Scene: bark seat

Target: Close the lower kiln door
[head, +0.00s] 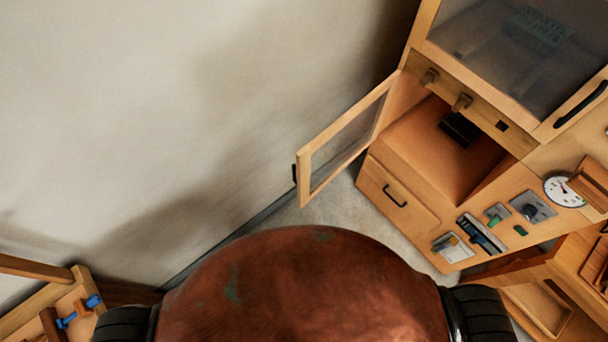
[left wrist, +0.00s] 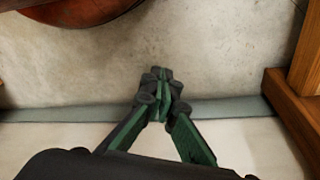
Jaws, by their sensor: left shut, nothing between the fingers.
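The wooden kiln cabinet (head: 405,142) stands at the right in the head view. Its lower door (head: 345,140), a wooden frame with a glass pane and a dark handle (head: 294,172), stands wide open, swung out to the left. The lower chamber (head: 440,150) is exposed, with a small black object (head: 459,128) inside. My left gripper (left wrist: 160,75) shows in the left wrist view, shut and empty over the floor, apart from the door. Neither gripper shows in the head view.
The upper door (head: 520,50) has a dark pane and looks closed. A drawer (head: 395,193), a gauge (head: 565,191) and switches sit below the chamber. A wooden rack (head: 45,305) with blue parts stands at lower left. Bare floor (head: 335,212) lies below the open door.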

